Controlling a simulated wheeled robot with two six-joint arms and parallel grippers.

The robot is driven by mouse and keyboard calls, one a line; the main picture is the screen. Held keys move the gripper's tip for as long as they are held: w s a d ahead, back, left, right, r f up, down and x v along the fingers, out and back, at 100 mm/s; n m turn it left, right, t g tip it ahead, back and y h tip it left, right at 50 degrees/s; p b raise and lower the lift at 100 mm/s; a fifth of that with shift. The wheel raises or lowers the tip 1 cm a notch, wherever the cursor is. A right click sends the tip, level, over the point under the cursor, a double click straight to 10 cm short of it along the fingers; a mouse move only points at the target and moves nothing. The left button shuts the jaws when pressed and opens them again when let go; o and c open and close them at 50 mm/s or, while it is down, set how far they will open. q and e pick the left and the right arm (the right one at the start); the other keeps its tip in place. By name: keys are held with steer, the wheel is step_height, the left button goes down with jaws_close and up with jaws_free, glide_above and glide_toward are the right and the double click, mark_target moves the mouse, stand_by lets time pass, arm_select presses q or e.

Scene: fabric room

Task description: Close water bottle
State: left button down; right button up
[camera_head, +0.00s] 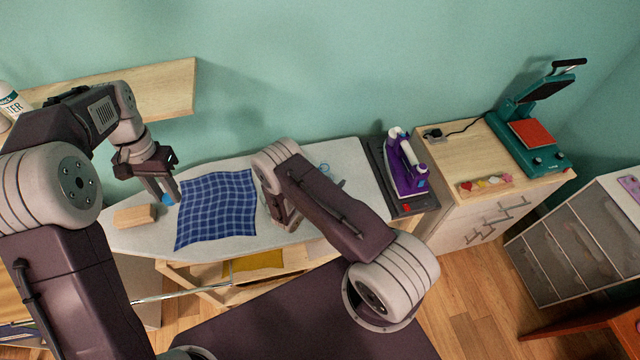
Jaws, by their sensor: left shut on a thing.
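A white bottle (11,101) with dark lettering ending in "TER" stands on the wooden wall shelf at the far left; its left part is cut off by the frame edge. My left gripper (168,198) points down over the left part of the ironing board. It is shut on a small blue thing (168,200) that looks like a cap, mostly hidden by the fingers. My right gripper (284,218) is low over the board, right of the checked cloth, largely hidden by its own arm; its jaws cannot be made out.
The ironing board (130,238) bears a blue checked cloth (217,208) and a wooden block (134,216). A purple iron (405,165) stands at its right end. A wooden cabinet (452,160) with a teal heat press (530,140) is further right. The wall shelf (165,90) is bare at its right end.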

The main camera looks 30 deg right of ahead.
mark_target(329, 172)
jaws_close()
